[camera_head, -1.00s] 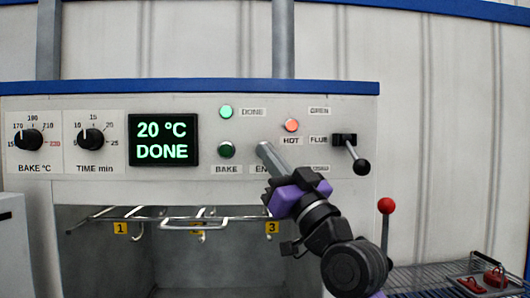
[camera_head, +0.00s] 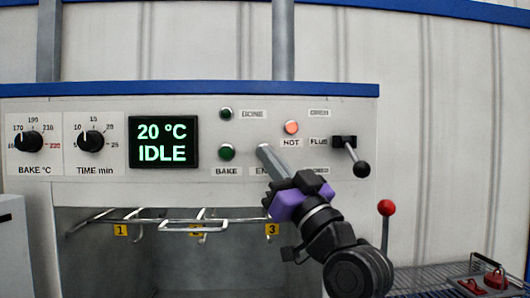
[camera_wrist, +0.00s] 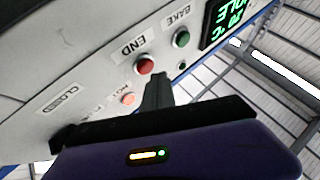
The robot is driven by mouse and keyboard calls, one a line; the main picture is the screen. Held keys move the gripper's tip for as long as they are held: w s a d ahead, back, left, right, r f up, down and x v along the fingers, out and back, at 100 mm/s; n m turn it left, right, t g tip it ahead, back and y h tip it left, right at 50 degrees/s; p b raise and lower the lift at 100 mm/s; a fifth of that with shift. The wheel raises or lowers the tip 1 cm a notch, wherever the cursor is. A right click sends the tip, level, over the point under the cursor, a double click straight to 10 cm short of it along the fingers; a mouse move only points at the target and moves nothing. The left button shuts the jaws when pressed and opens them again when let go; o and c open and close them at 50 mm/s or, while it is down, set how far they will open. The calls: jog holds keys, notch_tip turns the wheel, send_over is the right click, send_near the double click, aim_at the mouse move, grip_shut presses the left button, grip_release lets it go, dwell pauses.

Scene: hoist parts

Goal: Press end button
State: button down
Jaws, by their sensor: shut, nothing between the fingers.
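The END button is a red round button (camera_wrist: 144,65) beside its END label in the wrist view; in the head view my gripper hides it. My gripper (camera_head: 264,150) is shut and empty, its fingertips in front of the panel at the END button's place. In the wrist view the fingertips (camera_wrist: 159,78) are just beside the red button; I cannot tell whether they touch it. The display (camera_head: 163,142) reads 20 °C IDLE. The green BAKE button (camera_head: 227,151) is left of my gripper.
The HOT lamp (camera_head: 291,127) glows orange and the DONE lamp (camera_head: 226,114) is dark. A flue lever (camera_head: 361,167) sticks out to the right. Below the panel is an open oven with a hook rack (camera_head: 190,219). A red-knobbed lever (camera_head: 386,207) and a wire shelf (camera_head: 430,278) stand lower right.

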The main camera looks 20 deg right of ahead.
jog(key=shift+s, duration=0.1)
jog(key=shift+s+a+p, duration=0.2)
jog(key=shift+s+a, duration=0.05)
jog(key=shift+s, duration=0.55)
jog(key=shift+s+a+p, duration=0.25)
jog(key=shift+s+a, duration=0.05)
jog(key=shift+s, duration=0.45)
jog(key=shift+s+a+p, duration=0.2)
jog(key=shift+s+a, duration=0.05)
jog(key=shift+s, duration=0.55)
